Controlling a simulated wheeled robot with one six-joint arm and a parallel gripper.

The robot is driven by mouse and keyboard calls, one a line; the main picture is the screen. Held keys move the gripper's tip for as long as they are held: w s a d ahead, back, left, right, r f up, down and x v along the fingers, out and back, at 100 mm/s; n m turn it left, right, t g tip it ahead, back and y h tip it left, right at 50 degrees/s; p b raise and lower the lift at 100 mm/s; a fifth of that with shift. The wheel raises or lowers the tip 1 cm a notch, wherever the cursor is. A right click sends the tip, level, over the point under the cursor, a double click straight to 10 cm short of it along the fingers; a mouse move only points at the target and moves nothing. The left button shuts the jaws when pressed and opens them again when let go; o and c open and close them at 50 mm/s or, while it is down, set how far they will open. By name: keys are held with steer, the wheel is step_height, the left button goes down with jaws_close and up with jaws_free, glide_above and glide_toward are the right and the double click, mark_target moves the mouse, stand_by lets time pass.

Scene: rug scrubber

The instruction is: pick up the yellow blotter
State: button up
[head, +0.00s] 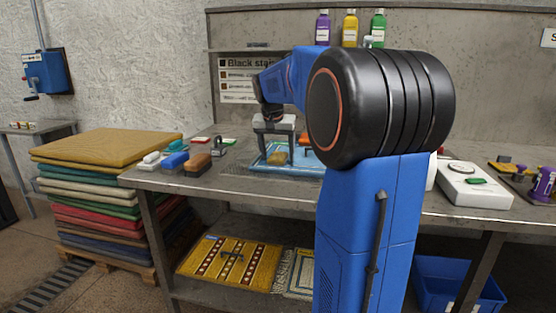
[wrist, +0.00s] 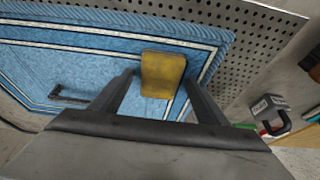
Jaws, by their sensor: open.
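The yellow blotter (wrist: 162,74) is a small yellow block on the blue rug (wrist: 90,68) in the wrist view. My gripper (wrist: 160,92) is open, with one finger to each side of the blotter's near end. I cannot tell whether the fingers touch it. In the head view, my gripper (head: 274,144) points down over the rug (head: 312,162) on the table. The blotter (head: 277,158) shows there as a small yellow patch under the gripper. My arm hides part of the rug in the head view.
A dark handle-like piece (wrist: 68,96) lies on the rug. A grey weight with a handle (wrist: 270,112) stands right of it. A blue block (head: 173,160) and a brown brush (head: 198,162) sit at the table's left. A white scale-like device (head: 474,188) stands at right.

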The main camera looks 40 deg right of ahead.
steer(key=c, duration=1.1)
